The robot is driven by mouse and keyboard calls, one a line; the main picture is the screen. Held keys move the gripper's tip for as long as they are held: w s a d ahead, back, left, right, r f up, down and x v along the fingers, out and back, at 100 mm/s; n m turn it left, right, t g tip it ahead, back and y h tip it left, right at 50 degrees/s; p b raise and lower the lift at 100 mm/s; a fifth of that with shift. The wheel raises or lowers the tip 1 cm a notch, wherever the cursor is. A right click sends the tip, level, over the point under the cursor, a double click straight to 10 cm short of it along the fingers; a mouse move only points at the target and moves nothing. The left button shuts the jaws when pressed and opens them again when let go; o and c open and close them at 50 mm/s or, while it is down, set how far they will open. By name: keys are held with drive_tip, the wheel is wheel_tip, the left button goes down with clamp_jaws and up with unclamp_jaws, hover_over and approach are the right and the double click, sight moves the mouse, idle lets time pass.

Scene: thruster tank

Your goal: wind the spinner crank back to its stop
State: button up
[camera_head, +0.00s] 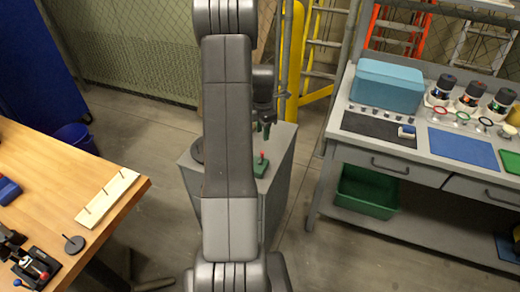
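A small green device with an upright red knob (261,160) sits on top of the grey cabinet (283,150); I take it to be the spinner crank, but its handle and stop are too small to make out. My arm crosses the middle of the view and hides part of the cabinet top, perhaps part of the device. My gripper (261,129) points down above the cabinet, behind the red knob in the view and apart from it. Its two small fingertips show apart, with nothing seen between them.
A dark round piece (197,150) at the cabinet's left edge is partly hidden by my arm. A wooden table (130,205) stands left, with a pegged board (108,197). A workbench (335,128) stands right, with a green bin (367,190) below. Yellow posts stand behind.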

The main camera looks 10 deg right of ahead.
sight(261, 158)
wheel_tip(261, 158, down, 10)
drive_tip(key=shift+f+p, duration=0.25)
drive_tip(key=shift+p, duration=0.65)
clamp_jaws()
